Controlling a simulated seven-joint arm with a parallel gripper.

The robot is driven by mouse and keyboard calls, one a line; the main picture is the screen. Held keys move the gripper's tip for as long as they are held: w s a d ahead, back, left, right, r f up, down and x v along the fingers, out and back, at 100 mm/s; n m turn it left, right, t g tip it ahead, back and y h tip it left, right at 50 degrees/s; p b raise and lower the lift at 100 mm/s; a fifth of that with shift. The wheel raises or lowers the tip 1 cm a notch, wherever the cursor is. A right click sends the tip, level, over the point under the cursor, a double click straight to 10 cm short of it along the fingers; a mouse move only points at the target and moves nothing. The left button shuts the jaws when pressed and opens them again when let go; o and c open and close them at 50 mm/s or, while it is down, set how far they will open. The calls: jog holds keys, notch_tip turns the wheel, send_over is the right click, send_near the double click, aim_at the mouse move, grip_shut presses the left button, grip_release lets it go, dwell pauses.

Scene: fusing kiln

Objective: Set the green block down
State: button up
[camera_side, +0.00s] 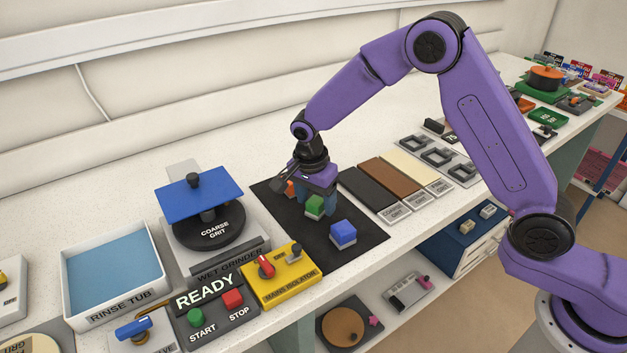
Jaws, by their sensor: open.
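The green block (315,204) sits on a small pale base on the black mat (283,222). My gripper (317,202) is directly over it with its blue-grey fingers reaching down on either side. The jaws are open around the block, and the fingers hide part of it. I cannot tell whether a finger touches it. A blue block (343,232) sits on a pale base nearer the front of the mat. An orange block (291,188) is partly hidden behind my gripper.
The wet grinder (207,235) with its blue top plate stands left of the mat. A yellow mains isolator (283,277) is at the mat's front left. Black, brown and cream grit strips (392,180) lie to the right. The mat's front part has free room.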

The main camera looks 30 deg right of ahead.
notch_tip(320, 180, up, 11)
jog(key=a, duration=0.1)
jog(key=shift+s+a, duration=0.3)
jog(key=shift+s, duration=0.05)
jog(key=shift+r, duration=0.15)
jog(key=s+d+n, duration=0.4)
jog(key=s+n, duration=0.4)
jog(key=s, duration=0.3)
jog(key=s+d+n+y, duration=0.1)
jog(key=s+d+n, duration=0.4)
jog(key=s+n, duration=0.4)
jog(key=s+d+n+y, duration=0.1)
jog(key=s+d+n, duration=0.4)
jog(key=s+n, duration=0.4)
jog(key=s, duration=0.5)
jog(key=shift+r, duration=0.3)
